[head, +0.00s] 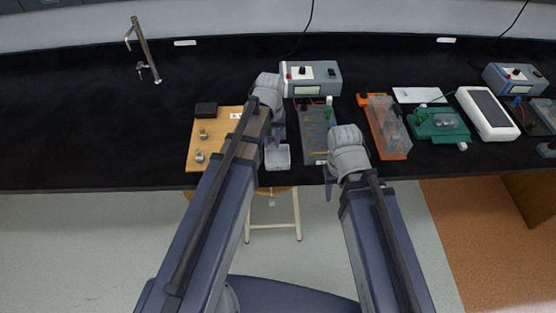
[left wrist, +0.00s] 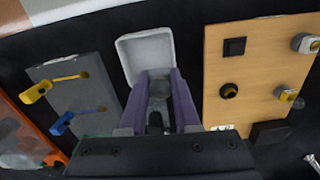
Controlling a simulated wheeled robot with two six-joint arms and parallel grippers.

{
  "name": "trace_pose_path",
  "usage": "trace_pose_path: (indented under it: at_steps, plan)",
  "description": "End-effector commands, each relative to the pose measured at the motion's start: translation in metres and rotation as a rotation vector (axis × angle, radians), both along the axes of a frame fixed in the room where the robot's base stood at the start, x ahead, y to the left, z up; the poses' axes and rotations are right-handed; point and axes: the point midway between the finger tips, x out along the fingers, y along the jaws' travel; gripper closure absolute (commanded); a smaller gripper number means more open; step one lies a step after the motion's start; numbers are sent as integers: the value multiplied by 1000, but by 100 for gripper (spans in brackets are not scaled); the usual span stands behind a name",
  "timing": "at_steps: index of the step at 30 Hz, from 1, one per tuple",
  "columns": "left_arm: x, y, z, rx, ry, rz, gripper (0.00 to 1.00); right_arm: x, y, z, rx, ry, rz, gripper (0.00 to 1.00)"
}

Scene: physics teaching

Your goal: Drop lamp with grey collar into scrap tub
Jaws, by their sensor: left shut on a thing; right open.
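My left gripper (head: 275,139) is shut on a small greyish thing, the lamp with grey collar as far as I can tell. The lamp (left wrist: 158,88) shows between the purple fingers in the left wrist view; its details are hard to make out. The scrap tub (head: 277,163) is a small open white box near the bench's front edge. In the left wrist view the tub (left wrist: 147,43) lies just beyond the fingertips, and the gripper partly covers it. My right gripper (head: 331,182) is open by the front edge, right of the tub; its fingers are partly hidden.
A grey board (head: 315,140) lies right of the tub. A power supply (head: 318,78) stands behind. An orange tray (head: 395,145) is further right. The bench's far left is clear.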

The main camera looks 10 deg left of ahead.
Motion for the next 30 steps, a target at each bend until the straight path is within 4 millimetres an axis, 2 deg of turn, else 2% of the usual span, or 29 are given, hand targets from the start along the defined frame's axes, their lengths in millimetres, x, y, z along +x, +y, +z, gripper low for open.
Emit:
trace_pose_path:
  at_steps: [1,10,22,30]
  plan:
    - [0,0,0,0,0,0,68,0,0,0,0,0,0,50]
    - [0,0,0,0,0,0,34,0,0,0,0,0,0,50]
    - [0,0,5,0,0,0,34,0,0,5,0,0,0,50]
    - [0,0,31,0,0,0,34,0,0,31,0,0,1,50]
